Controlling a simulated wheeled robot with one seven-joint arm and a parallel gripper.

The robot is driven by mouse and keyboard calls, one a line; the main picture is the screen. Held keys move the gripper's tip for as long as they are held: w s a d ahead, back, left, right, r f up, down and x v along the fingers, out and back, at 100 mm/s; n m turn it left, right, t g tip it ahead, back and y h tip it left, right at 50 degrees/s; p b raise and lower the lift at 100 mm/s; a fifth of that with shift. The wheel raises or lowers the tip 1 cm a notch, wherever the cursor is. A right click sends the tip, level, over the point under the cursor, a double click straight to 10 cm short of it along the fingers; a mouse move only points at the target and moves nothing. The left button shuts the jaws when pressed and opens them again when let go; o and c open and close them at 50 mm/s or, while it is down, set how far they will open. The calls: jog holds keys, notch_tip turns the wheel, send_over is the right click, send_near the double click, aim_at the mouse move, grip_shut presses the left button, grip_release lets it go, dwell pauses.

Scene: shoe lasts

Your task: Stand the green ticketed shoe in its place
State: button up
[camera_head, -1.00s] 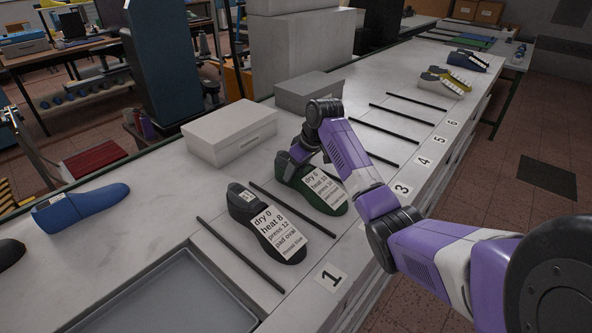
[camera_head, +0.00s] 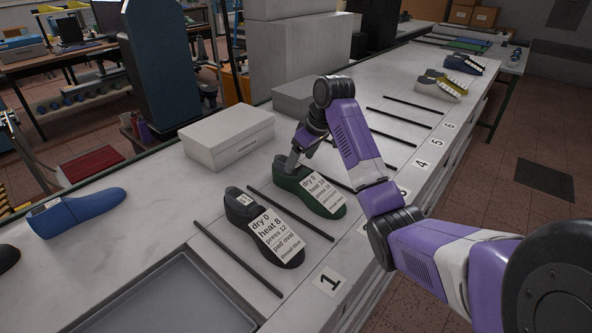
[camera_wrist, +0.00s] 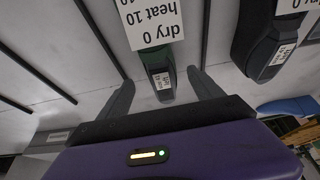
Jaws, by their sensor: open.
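The green shoe last (camera_head: 318,203) stands sole down on the bench, toe toward the front edge, in the slot between two black bars just right of the black last. Its white ticket, with "dry 0" and "heat 10" readable, lies on its upper. My gripper (camera_head: 291,165) is open at its heel end, pointing down. In the wrist view the two fingers (camera_wrist: 163,92) are spread on either side of the green heel (camera_wrist: 161,77), with gaps visible on both sides. My arm partly hides the slot's right bar and number card.
A black ticketed last (camera_head: 262,228) stands in the slot by card 1 (camera_head: 329,281). A blue last (camera_head: 78,212), a pale box (camera_head: 228,137) and a grey tray (camera_head: 165,300) are to the left. The slots farther right look empty up to a yellow-and-grey last (camera_head: 440,84).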

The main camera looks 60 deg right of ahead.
jog(key=shift+v, duration=2.25)
jog(key=shift+r, duration=0.1)
notch_tip(320, 180, up, 4)
jog(key=p, duration=0.4)
send_over(305, 174)
jog(key=shift+r, duration=0.15)
jog(key=shift+s, duration=0.15)
jog(key=s+a+p, duration=0.2)
jog(key=s, duration=0.8)
jog(key=s+a+p, duration=0.3)
jog(key=s, duration=0.8)
